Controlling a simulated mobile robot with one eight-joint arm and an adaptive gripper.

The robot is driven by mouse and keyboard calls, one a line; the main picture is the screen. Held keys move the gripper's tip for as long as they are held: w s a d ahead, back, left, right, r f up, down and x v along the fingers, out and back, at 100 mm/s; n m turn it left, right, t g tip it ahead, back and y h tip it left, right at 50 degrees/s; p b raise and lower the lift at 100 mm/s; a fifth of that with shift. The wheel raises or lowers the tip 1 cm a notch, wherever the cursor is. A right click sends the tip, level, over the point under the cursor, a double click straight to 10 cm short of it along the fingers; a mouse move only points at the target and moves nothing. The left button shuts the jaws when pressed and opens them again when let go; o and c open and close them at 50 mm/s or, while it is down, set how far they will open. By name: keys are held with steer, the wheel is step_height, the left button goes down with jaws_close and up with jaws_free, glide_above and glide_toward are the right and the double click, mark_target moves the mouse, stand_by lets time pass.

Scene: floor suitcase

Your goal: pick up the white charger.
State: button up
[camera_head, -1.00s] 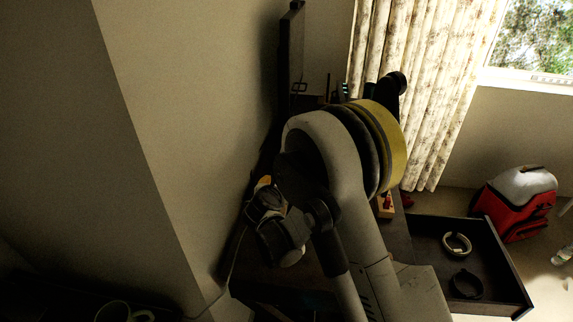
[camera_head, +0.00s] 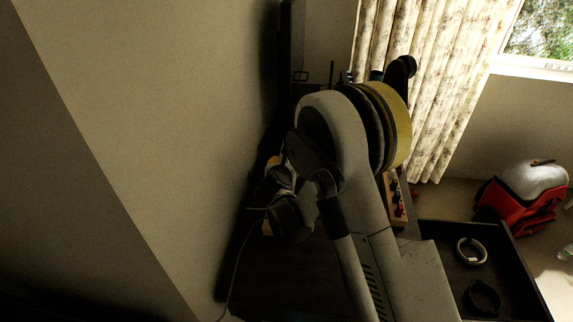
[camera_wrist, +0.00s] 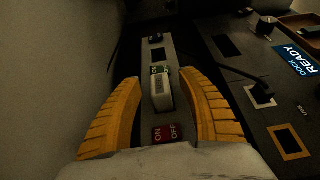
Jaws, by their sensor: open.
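In the wrist view, the white charger (camera_wrist: 162,94) is a small pale block with a green-and-white marking at its far end. It sits on a grey power strip (camera_wrist: 171,113) beside a red ON/OFF switch (camera_wrist: 165,134). My gripper (camera_wrist: 160,77) is open, its two ribbed yellow fingers on either side of the charger, with a gap visible on each side. I cannot tell how high the fingertips are above the strip. In the head view, my arm hides the charger, and my gripper is partly visible by the wall.
A wall (camera_wrist: 60,60) runs close along the left. To the right, the dark desk has a plug with a cable (camera_wrist: 262,93) and a lit "DOCK READY" panel (camera_wrist: 297,60). An open drawer (camera_head: 509,268) holds ring-shaped items.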

steer(key=shift+s+r, duration=0.1)
steer(key=shift+c, duration=0.9)
jaws_close()
